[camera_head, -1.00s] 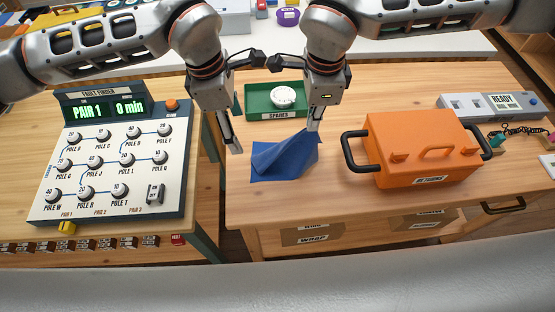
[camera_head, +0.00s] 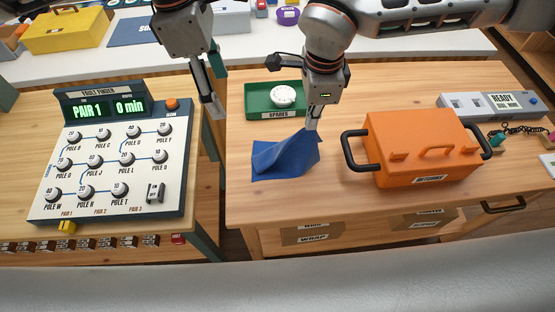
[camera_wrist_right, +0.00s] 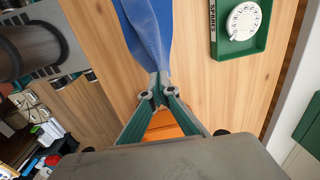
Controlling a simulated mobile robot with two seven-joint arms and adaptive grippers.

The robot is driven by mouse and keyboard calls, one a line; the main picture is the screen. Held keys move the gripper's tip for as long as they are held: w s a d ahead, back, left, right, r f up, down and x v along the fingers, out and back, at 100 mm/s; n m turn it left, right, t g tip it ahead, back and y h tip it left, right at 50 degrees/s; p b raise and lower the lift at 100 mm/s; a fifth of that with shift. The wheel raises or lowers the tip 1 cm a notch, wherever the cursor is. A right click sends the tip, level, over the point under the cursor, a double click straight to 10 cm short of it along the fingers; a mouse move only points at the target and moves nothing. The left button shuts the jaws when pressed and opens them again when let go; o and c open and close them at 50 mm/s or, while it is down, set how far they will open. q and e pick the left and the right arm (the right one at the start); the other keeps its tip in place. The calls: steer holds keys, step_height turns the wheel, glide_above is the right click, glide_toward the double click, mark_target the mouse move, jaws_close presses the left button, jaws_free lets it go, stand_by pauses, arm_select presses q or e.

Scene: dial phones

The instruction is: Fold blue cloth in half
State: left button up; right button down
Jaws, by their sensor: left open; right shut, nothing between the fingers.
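The blue cloth (camera_head: 280,160) lies on the wooden table in the head view, its left part flat and its right part raised into a peak. My right gripper (camera_head: 311,127) is shut, pointing down at that peak. In the right wrist view the cloth (camera_wrist_right: 152,38) narrows to the closed fingertips (camera_wrist_right: 158,92) and meets them; how it sits at the tips is hard to tell. My left gripper (camera_head: 213,92) is open and empty, above and left of the cloth, over the gap between the tables.
A green spares tray (camera_head: 259,98) with a white dial stands behind the cloth. An orange case (camera_head: 420,150) stands close on the right. The fault finder panel (camera_head: 105,165) is on the left table. Bare wood lies in front of the cloth.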

steer(key=c, duration=2.3)
jaws_free()
steer(key=o, duration=0.6)
steer(key=o, duration=0.7)
steer(key=shift+o, duration=0.2)
